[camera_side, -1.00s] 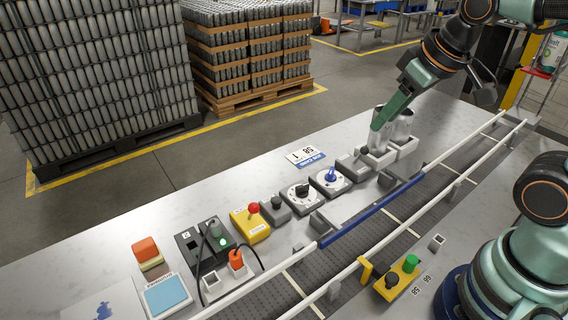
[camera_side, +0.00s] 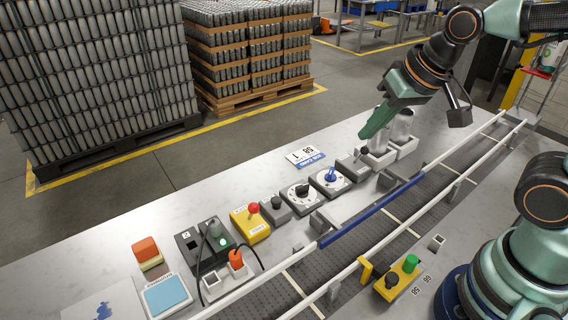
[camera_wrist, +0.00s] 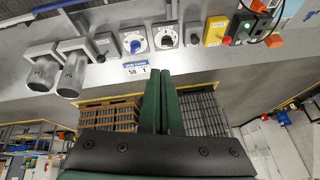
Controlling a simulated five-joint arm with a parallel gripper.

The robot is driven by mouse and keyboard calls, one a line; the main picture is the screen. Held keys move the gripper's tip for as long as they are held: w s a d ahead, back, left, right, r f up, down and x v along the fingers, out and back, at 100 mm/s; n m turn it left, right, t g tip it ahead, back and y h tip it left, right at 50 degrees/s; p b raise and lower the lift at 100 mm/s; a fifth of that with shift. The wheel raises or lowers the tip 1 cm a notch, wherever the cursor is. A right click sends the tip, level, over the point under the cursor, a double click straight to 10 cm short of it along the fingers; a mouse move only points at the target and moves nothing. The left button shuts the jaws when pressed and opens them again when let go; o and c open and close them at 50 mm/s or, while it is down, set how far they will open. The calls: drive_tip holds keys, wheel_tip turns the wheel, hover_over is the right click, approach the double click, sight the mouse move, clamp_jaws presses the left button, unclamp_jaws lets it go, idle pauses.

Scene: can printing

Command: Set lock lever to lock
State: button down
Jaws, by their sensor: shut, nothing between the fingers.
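My gripper (camera_side: 366,136) is shut and empty, in the air above the bench beside the two cans. In the wrist view its green fingers (camera_wrist: 161,75) lie together, tips near the bench edge. A white dial with a blue lever (camera_side: 330,180) sits left of and below the fingertips, apart from them; it also shows in the wrist view (camera_wrist: 134,42). Beside it is a white dial with a black knob (camera_side: 301,194), also in the wrist view (camera_wrist: 166,37). I cannot tell by label which control is the lock lever.
Two cans (camera_side: 401,126) stand in grey holders (camera_side: 400,150) right of the fingertips. A small grey box (camera_side: 354,166) stands just below them. A card (camera_side: 305,156) lies behind the dials. A yellow box with a red-topped lever (camera_side: 252,222) is farther left. The railed conveyor (camera_side: 350,238) runs in front.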

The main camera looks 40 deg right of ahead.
sight(252, 213)
drive_tip(key=a+f+m+y, duration=0.1)
drive_tip(key=a+f+m, duration=0.2)
drive_tip(key=a, duration=0.3)
drive_tip(key=a+f+m+g, duration=0.1)
drive_tip(key=a+f+m, duration=0.3)
drive_tip(key=a, duration=0.3)
drive_tip(key=shift+a+m+y, duration=0.2)
drive_tip(key=shift+m+y, duration=0.2)
drive_tip(key=shift+m, duration=0.1)
drive_tip(key=w+a+f, duration=0.3)
drive_tip(key=w+f, duration=0.4)
drive_tip(key=f, duration=0.1)
drive_tip(key=shift+w+a+f, duration=0.2)
drive_tip(key=shift+w+f, duration=0.05)
drive_tip(key=shift+w+r, duration=0.1)
